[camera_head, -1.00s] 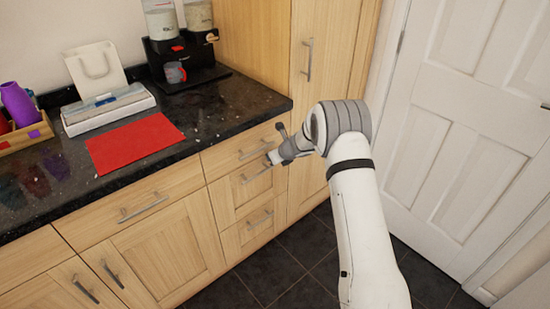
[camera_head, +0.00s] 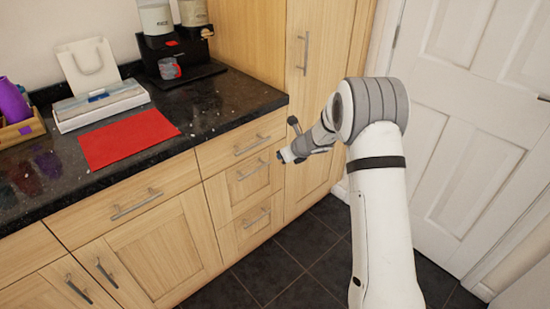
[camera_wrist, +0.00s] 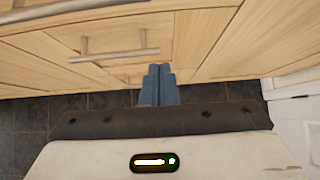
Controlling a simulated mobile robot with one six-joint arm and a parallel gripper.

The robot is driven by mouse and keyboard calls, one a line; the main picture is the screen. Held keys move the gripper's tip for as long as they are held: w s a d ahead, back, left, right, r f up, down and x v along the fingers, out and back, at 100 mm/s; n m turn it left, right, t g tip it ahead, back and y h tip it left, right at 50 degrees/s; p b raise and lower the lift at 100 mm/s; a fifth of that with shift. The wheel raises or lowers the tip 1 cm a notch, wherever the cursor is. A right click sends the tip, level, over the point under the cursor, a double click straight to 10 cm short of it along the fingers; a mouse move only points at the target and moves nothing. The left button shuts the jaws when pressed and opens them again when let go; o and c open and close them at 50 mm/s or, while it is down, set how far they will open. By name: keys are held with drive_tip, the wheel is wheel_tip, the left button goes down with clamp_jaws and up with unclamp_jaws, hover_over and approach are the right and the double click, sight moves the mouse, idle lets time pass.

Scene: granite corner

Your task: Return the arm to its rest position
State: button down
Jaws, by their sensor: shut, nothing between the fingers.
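My gripper (camera_head: 284,156) is held in front of the wooden drawers, below the level of the countertop, at the end of my bent white and grey arm. In the wrist view its two blue fingers (camera_wrist: 158,84) are together with nothing between them. Behind them are drawer fronts with bar handles (camera_wrist: 115,54) and the dark floor. The fingers appear apart from the handles.
A tall cupboard (camera_head: 310,120) and white door (camera_head: 475,130) stand right. Dark floor (camera_head: 305,245) is clear.

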drive_tip(key=s+d+r+n+g+p, duration=0.1)
drive_tip(key=s+d+r+n+p, duration=0.15)
drive_tip(key=s+r+n, duration=0.6)
drive_tip(key=s+d+r+n+g+p, duration=0.1)
drive_tip(key=s+r+n+p, duration=0.3)
drive_tip(key=s+r, duration=0.75)
drive_tip(key=s+d+r+n+h+p, duration=0.1)
drive_tip(key=s+d+r+n+h, duration=0.1)
drive_tip(key=s+n, duration=0.3)
drive_tip(key=s+d+r+n+g+h+p, duration=0.1)
drive_tip(key=s+d+n, duration=0.3)
drive_tip(key=s, duration=0.6)
drive_tip(key=s+d+r+n+g+h+p, duration=0.1)
drive_tip(key=s+d+r+n+h, duration=0.2)
drive_tip(key=s+n, duration=0.3)
drive_tip(key=shift+s+d+r+p, duration=0.35)
drive_tip(key=shift+s+d+r, duration=0.15)
drive_tip(key=shift+s, duration=0.6)
drive_tip(key=shift+a, duration=0.1)
